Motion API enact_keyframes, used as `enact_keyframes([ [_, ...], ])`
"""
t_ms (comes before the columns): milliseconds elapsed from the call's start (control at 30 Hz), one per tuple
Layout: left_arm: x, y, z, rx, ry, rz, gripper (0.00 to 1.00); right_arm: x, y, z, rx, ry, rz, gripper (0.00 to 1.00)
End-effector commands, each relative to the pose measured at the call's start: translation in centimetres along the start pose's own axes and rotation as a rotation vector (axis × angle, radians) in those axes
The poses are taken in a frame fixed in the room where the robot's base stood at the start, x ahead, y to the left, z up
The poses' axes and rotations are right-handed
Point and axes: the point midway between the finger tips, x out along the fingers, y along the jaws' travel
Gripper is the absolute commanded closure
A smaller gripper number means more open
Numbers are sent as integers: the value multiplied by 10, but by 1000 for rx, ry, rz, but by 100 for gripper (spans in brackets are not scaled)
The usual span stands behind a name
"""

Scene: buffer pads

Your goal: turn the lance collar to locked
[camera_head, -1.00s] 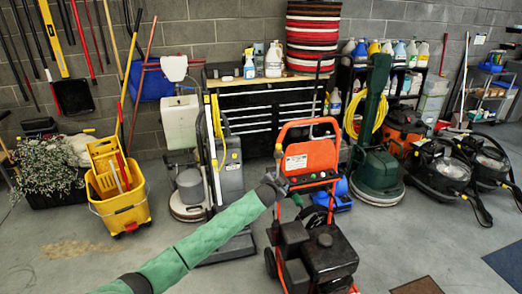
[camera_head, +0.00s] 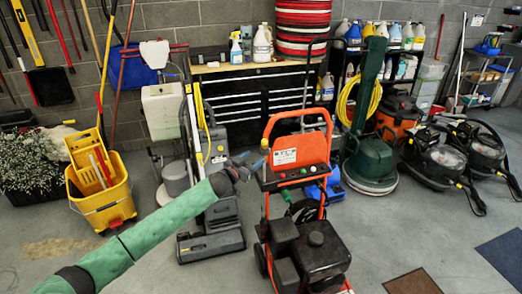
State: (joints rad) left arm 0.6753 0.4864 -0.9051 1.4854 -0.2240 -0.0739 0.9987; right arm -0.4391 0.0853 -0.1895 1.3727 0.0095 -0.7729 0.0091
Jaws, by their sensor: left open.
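An orange-red pressure washer (camera_head: 299,151) with a black engine stands on the floor at the centre of the head view. I cannot make out the lance collar at this size; a thin upright part runs beside the washer's handle. My left arm, in a green sleeve, reaches in from the lower left. My left gripper (camera_head: 249,165) is small and dark, just left of the washer's handle frame in the picture. It is open, with nothing seen between its fingers. Whether it touches the frame cannot be told. My right gripper is not in view.
A yellow mop bucket (camera_head: 103,204) stands at the left, and an upright floor machine (camera_head: 213,222) is behind my arm. A green floor polisher (camera_head: 369,165) and black vacuums (camera_head: 436,165) stand at the right. The floor at the front right is open.

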Motion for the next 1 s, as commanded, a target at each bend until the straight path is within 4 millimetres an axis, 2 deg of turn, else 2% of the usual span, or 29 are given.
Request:
enact_keyframes([
  [200,11,0,-2,-27,-1,-3,42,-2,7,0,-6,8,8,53],
  [300,24,0,-3,-27,-1,-3,42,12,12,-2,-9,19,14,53],
  [633,65,0,-1,-25,-2,-3,42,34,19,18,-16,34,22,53],
  [800,76,-1,0,-25,-1,-3,42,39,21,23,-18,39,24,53],
  [1000,78,-1,0,-24,-2,-3,42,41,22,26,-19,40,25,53],
])
